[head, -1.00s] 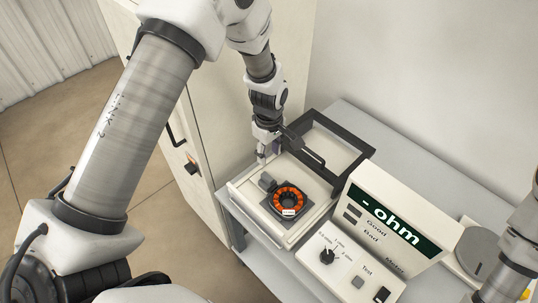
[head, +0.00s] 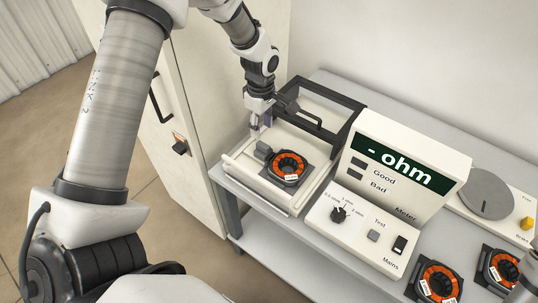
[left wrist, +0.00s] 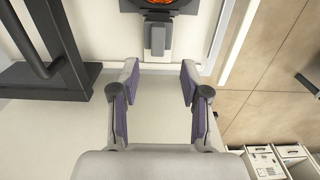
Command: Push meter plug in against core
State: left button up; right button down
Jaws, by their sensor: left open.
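The wound core (head: 287,165), an orange and black ring on a dark square base with a white label, sits in the white test fixture (head: 300,201). The grey meter plug (head: 264,150) is at its upper left side. In the left wrist view the plug (left wrist: 157,38) appears close against the core (left wrist: 158,4); whether it is fully seated I cannot tell. My left gripper (head: 256,124) is open and empty behind the plug, on the side away from the core. In the wrist view its fingertips (left wrist: 160,76) are spread, with the plug ahead between their lines.
The fixture's dark raised frame (head: 340,95) stands close beside my left gripper. The meter (head: 400,175) reads "- ohm". Two more cores (head: 437,284) (head: 501,268) and a round grey plate (head: 486,195) are at the right. A cabinet (head: 165,100) borders the left.

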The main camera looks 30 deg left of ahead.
aim_at(263, 145)
pick_arm(q)
jog(key=shift+w+f, duration=0.25)
jog(key=shift+f, duration=0.15)
notch_tip(263, 145, down, 7)
jog(key=shift+s+r+p, duration=0.15)
jog(key=shift+r+p, duration=0.05)
jog(key=shift+p, duration=0.45)
jog(key=shift+f, duration=0.25)
jog(key=shift+d, duration=0.1)
grip_shut()
